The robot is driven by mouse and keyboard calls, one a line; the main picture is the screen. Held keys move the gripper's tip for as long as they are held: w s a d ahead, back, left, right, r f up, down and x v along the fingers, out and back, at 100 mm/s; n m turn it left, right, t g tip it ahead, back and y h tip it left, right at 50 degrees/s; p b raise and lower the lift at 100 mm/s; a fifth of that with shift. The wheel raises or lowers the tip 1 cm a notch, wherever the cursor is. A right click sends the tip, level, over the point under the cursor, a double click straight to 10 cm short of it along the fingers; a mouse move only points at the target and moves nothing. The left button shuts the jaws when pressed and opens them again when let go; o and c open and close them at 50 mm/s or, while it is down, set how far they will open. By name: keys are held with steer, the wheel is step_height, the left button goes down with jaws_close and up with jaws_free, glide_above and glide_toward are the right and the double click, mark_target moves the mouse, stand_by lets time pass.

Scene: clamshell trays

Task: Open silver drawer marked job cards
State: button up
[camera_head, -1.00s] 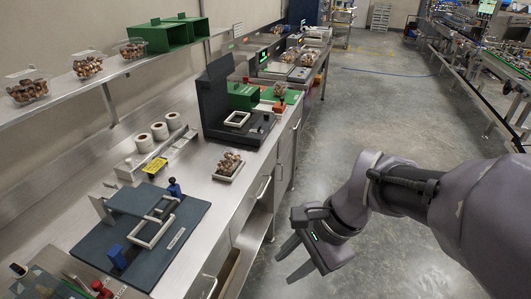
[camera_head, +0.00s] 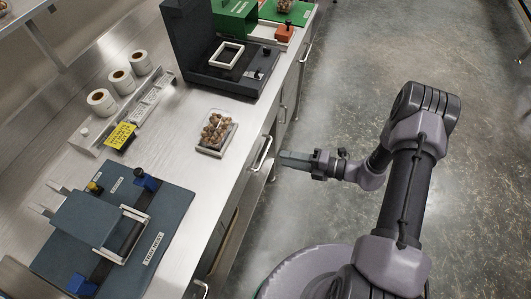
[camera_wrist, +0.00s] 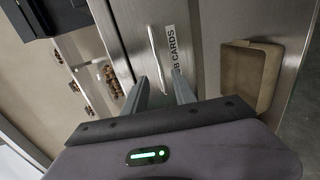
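The silver drawer (camera_wrist: 128,30) shows in the wrist view with a white label (camera_wrist: 172,52) whose visible part reads "B CARDS". Its upright-looking bar handle (camera_wrist: 152,42) lies beside the label. In the head view the handle (camera_head: 262,153) is on the bench front. My gripper (camera_wrist: 160,77) is open and empty, with one finger on each side of the handle's near end in the wrist view. In the head view my gripper (camera_head: 283,159) points left at the handle, apparently a little short of it. The drawer looks shut.
On the bench above stand a clear tray of brown items (camera_head: 216,132), a dark blue fixture (camera_head: 95,220), label rolls (camera_head: 121,80) and a black machine (camera_head: 235,60). A tan open bin (camera_wrist: 245,75) sits beside the drawer in the wrist view. The floor to the right is clear.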

mark_target(265, 153)
steer(key=b+x, duration=0.1)
steer(key=x, duration=0.7)
steer(key=shift+w+a+b, duration=0.15)
steer(key=shift+a+b, duration=0.15)
steer(key=shift+b, duration=0.05)
steer(key=shift+c, duration=0.2)
jaws_close()
stand_by(0.7)
